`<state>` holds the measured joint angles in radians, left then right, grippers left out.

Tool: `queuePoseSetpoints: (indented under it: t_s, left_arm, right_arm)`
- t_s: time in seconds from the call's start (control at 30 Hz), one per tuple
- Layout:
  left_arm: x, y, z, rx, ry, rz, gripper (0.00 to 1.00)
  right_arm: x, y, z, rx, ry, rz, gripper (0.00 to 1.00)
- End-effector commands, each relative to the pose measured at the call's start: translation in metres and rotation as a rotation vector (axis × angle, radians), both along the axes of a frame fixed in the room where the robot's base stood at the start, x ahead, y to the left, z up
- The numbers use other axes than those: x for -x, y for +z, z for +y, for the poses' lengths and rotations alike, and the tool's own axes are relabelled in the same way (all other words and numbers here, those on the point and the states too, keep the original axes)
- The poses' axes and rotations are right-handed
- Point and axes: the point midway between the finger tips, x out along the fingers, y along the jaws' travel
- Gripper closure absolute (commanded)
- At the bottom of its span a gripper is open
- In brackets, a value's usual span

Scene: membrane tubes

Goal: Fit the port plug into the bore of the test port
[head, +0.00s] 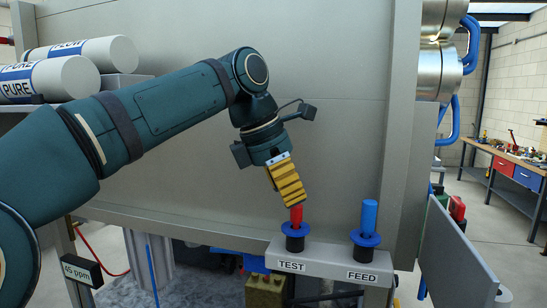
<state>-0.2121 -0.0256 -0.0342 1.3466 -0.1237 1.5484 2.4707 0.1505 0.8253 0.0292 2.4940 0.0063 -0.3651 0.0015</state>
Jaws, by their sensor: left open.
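The port plug (296,215) is red and stands upright at the test port (294,243). Its lower end is inside the blue collar on the port's black body, so how deep it sits is hidden. My left gripper (291,199) reaches down from the upper left, tilted, with its yellow ribbed fingers at the plug's top. The gripper is open; the near finger covers the plug's upper end, and I cannot tell whether they touch. My right gripper is not in view.
The feed port (363,251) with a blue plug (369,215) stands right of the test port on the same grey bracket (325,262). A large grey panel (340,130) rises behind. White tubes (85,52) lie at upper left. A grey board (455,260) stands at right.

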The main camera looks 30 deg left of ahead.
Motion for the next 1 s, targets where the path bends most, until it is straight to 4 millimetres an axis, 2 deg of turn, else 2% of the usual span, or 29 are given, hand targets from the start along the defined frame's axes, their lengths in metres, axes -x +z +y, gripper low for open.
queuePoseSetpoints:
  t_s: [0.03, 0.2, 0.4, 0.6, 1.0]
  left_arm:
    - [0.003, 0.011, 0.003, 0.001, 0.001, -0.005, 0.49]
    - [0.012, 0.041, 0.012, 0.000, 0.002, -0.002, 0.49]
    - [0.019, 0.063, 0.017, 0.000, 0.000, -0.001, 0.49]
    - [0.022, 0.071, 0.020, 0.001, 0.000, 0.001, 0.49]
    - [0.022, 0.071, 0.020, 0.000, 0.000, 0.001, 0.49]
  right_arm:
    - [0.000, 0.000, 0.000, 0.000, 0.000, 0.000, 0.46]
    - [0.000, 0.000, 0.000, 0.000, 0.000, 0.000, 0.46]
    - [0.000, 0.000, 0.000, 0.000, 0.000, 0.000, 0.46]
    - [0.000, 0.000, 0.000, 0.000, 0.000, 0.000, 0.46]
    - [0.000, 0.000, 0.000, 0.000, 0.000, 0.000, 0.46]
